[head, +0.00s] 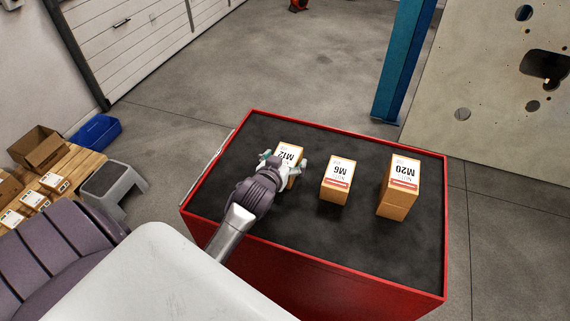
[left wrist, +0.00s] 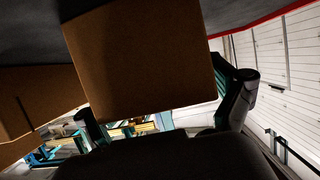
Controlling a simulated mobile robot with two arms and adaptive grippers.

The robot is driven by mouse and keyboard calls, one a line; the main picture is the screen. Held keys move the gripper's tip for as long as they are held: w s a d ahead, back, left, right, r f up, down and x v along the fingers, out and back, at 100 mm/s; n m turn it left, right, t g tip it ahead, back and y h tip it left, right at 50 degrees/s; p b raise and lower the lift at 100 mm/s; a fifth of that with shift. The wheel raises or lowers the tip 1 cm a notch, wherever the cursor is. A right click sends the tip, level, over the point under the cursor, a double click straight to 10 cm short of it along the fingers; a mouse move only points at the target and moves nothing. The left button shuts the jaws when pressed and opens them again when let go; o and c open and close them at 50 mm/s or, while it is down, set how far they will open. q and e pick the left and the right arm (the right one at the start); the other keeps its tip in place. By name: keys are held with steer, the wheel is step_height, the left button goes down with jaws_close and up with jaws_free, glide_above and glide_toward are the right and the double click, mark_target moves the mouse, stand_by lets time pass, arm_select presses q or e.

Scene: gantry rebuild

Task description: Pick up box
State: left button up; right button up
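A brown cardboard box with a white label reading M12 (head: 289,152) stands on the dark top of the red cabinet (head: 345,256), at the left of a row of boxes. My left gripper (head: 284,163) is at this box, with its fingers spread to either side, and hides much of it. In the left wrist view the box (left wrist: 140,60) fills the space between the fingers (left wrist: 165,108). The fingers look open; contact with the box is not clear. My right gripper is in neither view.
Box M6 (head: 336,190) stands close to the right of M12, and box M20 (head: 397,200) stands further right. The cabinet top has free room in front and behind.

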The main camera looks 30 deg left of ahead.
arm_select(q)
steer(key=c, duration=1.3)
